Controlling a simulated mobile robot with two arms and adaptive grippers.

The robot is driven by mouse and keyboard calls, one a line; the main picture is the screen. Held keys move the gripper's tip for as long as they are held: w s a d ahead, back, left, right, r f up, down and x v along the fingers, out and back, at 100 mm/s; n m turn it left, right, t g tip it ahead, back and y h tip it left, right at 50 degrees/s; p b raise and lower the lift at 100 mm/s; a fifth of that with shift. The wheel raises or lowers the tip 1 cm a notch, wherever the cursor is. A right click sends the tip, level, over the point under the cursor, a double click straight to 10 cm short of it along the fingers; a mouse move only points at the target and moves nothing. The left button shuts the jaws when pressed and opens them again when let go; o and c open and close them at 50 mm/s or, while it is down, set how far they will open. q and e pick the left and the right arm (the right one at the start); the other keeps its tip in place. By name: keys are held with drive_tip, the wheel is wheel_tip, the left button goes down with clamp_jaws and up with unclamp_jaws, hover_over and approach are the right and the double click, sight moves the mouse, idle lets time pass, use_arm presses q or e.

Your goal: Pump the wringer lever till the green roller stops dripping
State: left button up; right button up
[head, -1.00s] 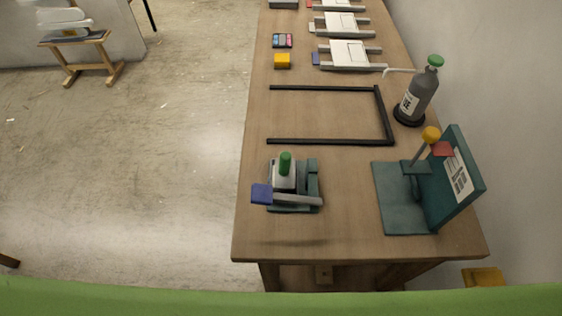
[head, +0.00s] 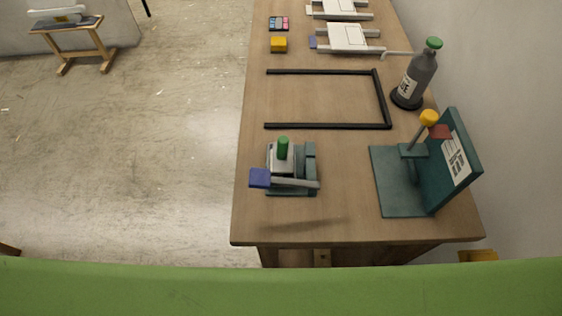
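A small teal device (head: 311,160) stands near the table's front left corner. A short green cylinder (head: 283,148), which may be the green roller, stands upright on its pale block (head: 283,163). A grey lever (head: 294,182) with a blue end (head: 260,178) lies across its near side, close to level. I cannot make out any drips. At the right, a larger teal stand (head: 402,190) has a lever with a yellow knob (head: 428,117), leaning up to the right. The view does not settle which lever is the wringer's. Neither of my grippers is in view.
On the wooden table (head: 340,200), a black open-sided frame (head: 328,126) lies behind the small device. A grey bottle (head: 417,76) with a green cap stands by the wall. The front strip is clear.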

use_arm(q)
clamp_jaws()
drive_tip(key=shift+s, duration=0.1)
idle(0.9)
